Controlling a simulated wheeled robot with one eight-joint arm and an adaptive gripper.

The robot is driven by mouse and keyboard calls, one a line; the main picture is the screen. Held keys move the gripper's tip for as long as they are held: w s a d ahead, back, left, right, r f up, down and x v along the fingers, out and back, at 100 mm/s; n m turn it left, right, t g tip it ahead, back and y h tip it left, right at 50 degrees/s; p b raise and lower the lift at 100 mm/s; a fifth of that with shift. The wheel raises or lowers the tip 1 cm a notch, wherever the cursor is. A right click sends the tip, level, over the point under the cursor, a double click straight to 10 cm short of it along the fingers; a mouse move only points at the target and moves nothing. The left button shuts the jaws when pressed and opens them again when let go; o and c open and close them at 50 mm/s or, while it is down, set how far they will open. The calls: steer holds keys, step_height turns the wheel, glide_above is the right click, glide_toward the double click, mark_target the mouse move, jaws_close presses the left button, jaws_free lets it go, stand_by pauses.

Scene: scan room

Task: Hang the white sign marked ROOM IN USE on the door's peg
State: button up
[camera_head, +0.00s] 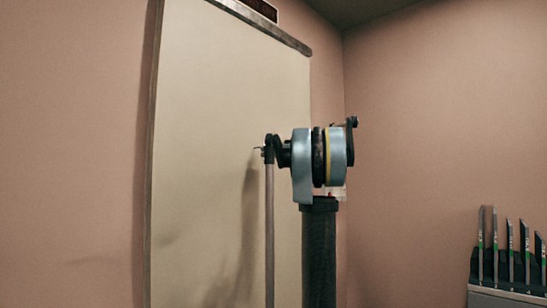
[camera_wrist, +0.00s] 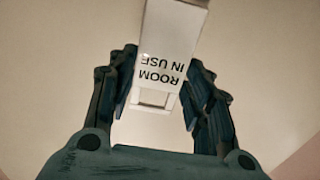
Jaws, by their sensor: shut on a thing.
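The white sign (camera_wrist: 174,47) fills the space between my fingers in the wrist view. Its black letters ROOM IN USE read upside down there, and a rectangular opening shows at its lower end. My gripper (camera_wrist: 165,75) is shut on the sign, with one dark finger at each side. The pale door (camera_head: 215,110) stands at the left of the head view, behind my arm. A small light bit shows against the door just left of my arm; I cannot tell if it is the peg. The sign is not clearly seen in the head view.
A dark box (camera_head: 262,9) sits above the door frame. At the lower right, a grey cabinet (camera_head: 500,299) carries a black rack (camera_head: 482,264) with several upright thin items. Bare pinkish walls flank the door. The space between my arm and the cabinet looks clear.

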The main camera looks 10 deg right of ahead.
steer(key=shift+f+x, duration=0.15)
steer(key=shift+x, duration=1.35)
steer(key=shift+f+x, duration=0.1)
steer(key=shift+x, duration=1.45)
steer(key=shift+w+a+f, duration=0.3)
steer(key=shift+w+f, duration=0.05)
steer(key=shift+w, duration=0.1)
steer(key=o, duration=1)
steer(key=shift+c, duration=0.2)
